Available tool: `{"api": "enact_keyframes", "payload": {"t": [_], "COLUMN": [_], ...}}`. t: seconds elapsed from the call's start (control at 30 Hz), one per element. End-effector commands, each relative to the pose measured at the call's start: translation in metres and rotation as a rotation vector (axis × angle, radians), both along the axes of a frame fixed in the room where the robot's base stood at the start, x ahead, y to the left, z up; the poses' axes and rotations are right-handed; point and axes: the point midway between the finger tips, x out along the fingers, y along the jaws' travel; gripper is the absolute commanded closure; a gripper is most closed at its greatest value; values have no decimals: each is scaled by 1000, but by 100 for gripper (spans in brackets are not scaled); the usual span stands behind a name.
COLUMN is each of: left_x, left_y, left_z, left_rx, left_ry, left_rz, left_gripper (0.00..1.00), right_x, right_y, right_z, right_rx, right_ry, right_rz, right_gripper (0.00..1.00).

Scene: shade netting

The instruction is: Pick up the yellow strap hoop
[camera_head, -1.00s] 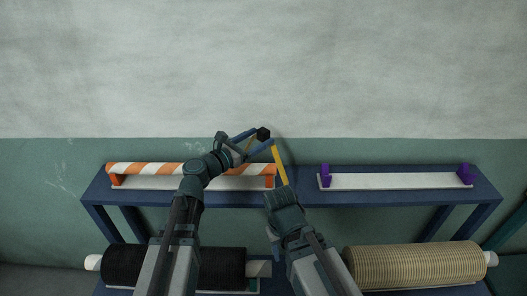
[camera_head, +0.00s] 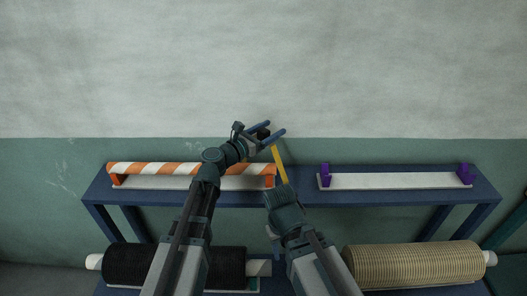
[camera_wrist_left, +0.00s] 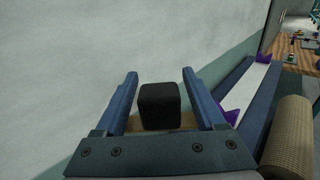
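The yellow strap hoop shows in the head view as a narrow yellow strip (camera_head: 280,164) slanting down to the right arm. A black block (camera_head: 263,134) sits near its upper end. In the left wrist view, the block (camera_wrist_left: 160,105) lies between the fingers, with a tan strip (camera_wrist_left: 176,127) below it; gaps show on both sides. My left gripper (camera_head: 275,128) is open around the block. My right gripper (camera_head: 284,200) is in front of the strip's lower end; its fingers are hidden, so I cannot tell whether it holds the strip.
A blue rack (camera_head: 301,199) stands against the wall. It carries an orange-and-white striped bar (camera_head: 155,169) at left and a white board (camera_head: 396,181) with purple end brackets at right. A black roll (camera_head: 215,267) and a beige roll (camera_head: 415,265) lie below.

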Motion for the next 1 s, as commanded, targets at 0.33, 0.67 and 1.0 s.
{"api": "enact_keyframes", "payload": {"t": [0.33, 0.67, 1.0], "left_x": [0, 0, -1], "left_y": [0, 0, 0], "left_z": [0, 0, 3], "left_rx": [0, 0, 0], "left_ry": [0, 0, 0], "left_rz": [0, 0, 0], "left_gripper": [94, 100, 100], "right_x": [0, 0, 0], "right_y": [0, 0, 0], "right_z": [0, 0, 3], "right_rx": [0, 0, 0], "right_ry": [0, 0, 0], "right_rz": [0, 0, 0], "right_gripper": [50, 50, 50]}}
